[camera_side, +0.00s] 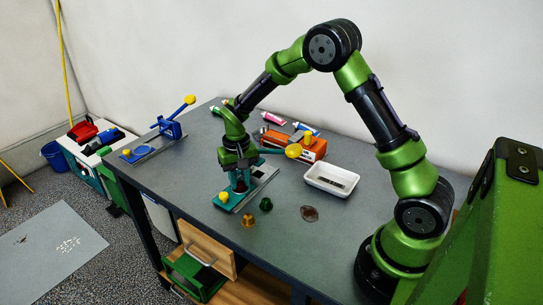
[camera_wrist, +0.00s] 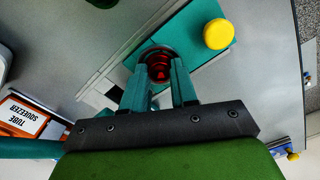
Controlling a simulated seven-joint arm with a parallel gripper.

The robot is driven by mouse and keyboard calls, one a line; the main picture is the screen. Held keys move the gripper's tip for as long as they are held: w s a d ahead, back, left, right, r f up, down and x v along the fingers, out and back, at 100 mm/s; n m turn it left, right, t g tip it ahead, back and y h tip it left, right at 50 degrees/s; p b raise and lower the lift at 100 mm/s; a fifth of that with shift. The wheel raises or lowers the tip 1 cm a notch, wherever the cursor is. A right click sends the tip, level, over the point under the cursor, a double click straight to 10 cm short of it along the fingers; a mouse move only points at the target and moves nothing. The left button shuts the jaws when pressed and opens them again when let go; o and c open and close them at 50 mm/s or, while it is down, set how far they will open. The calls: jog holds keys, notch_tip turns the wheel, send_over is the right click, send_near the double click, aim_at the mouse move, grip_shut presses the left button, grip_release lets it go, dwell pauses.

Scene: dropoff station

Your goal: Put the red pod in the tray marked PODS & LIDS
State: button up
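The red pod (camera_wrist: 159,66) shows in the wrist view as a glossy red round thing inside a dark ring on a teal press base (camera_wrist: 190,25). My gripper (camera_wrist: 160,72) points down at it, its two teal fingers apart, one at each side of the pod. I cannot tell whether they touch it. In the side view my gripper (camera_side: 240,183) is low over the teal press, and the pod is hidden. A white tray (camera_side: 332,190) with a dark strip inside stands to the right. I cannot read any marking on it.
A yellow-knobbed lever (camera_side: 292,151) reaches right from the press, near an orange box (camera_side: 310,147). A green pod (camera_side: 266,204), a golden pod (camera_side: 248,220) and a brown disc (camera_side: 310,213) lie in front. A blue press (camera_side: 170,128) stands left. The front right tabletop is clear.

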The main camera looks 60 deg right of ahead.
jog(key=shift+c, duration=0.9)
jog(key=shift+r, duration=2.5)
jog(key=shift+r, duration=0.1)
notch_tip(320, 180, up, 13)
send_over(320, 178)
notch_tip(320, 178, down, 14)
jog(key=shift+s+f, duration=0.1)
jog(key=shift+f, duration=2.3)
jog(key=shift+f, duration=0.15)
